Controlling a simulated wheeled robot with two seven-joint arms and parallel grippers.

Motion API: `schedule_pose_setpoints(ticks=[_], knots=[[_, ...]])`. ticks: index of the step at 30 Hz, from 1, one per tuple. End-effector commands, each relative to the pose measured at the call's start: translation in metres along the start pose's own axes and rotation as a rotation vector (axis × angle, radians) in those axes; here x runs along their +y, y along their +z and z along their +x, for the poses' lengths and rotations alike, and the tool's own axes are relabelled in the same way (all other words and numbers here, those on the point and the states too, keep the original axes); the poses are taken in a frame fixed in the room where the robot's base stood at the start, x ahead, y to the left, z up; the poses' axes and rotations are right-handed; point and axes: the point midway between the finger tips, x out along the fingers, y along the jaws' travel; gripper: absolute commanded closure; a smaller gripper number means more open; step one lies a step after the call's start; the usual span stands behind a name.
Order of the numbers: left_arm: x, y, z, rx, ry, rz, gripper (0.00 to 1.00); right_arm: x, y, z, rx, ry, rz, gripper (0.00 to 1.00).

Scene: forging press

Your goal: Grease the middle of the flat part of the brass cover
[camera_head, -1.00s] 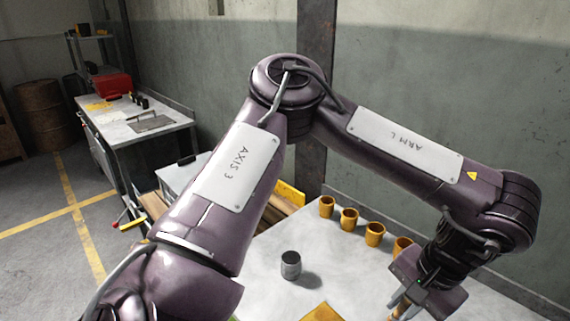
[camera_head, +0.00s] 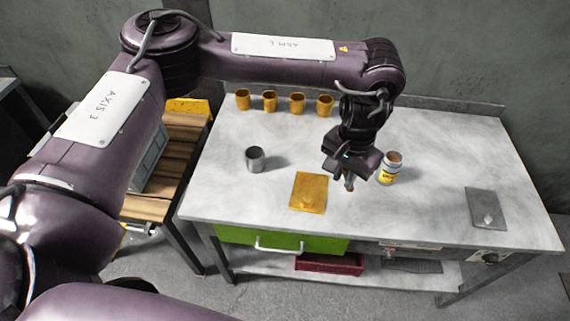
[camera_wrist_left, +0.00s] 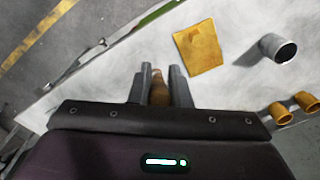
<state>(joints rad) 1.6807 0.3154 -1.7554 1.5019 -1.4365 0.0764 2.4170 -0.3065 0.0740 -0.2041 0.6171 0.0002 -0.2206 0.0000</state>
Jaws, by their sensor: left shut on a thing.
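My left gripper (camera_head: 349,180) is just right of the cover, above the table. In the left wrist view the left gripper (camera_wrist_left: 160,85) is shut on a slim brown tool (camera_wrist_left: 160,92), whose far end is hard to make out. My right gripper is out of view.
A grey metal cup (camera_head: 255,158) stands left of and behind the cover. Several orange cups (camera_head: 270,101) line the back. A grey plate with a knob (camera_head: 484,203) lies at the right. A green drawer (camera_head: 280,241) is below the table's front edge. The table's front middle is clear.

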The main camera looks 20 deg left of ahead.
Motion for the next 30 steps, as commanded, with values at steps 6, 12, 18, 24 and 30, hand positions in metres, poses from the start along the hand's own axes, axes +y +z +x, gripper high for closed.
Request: schedule_pose_setpoints(ticks=[6, 12, 18, 24, 30], knots=[[-0.023, -0.021, 0.018, 0.049, 0.073, -0.09, 1.0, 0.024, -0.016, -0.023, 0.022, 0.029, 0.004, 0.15], [-0.059, -0.017, 0.047, 0.089, 0.113, -0.19, 1.0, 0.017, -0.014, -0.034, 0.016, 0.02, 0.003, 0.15], [-0.094, -0.001, 0.078, 0.126, 0.14, -0.274, 1.0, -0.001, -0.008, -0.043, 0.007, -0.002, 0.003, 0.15], [-0.115, 0.013, 0.096, 0.153, 0.153, -0.319, 1.0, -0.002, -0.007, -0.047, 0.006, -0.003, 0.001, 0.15], [-0.132, 0.026, 0.109, 0.171, 0.157, -0.35, 1.0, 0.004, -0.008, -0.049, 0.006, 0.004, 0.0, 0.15]])
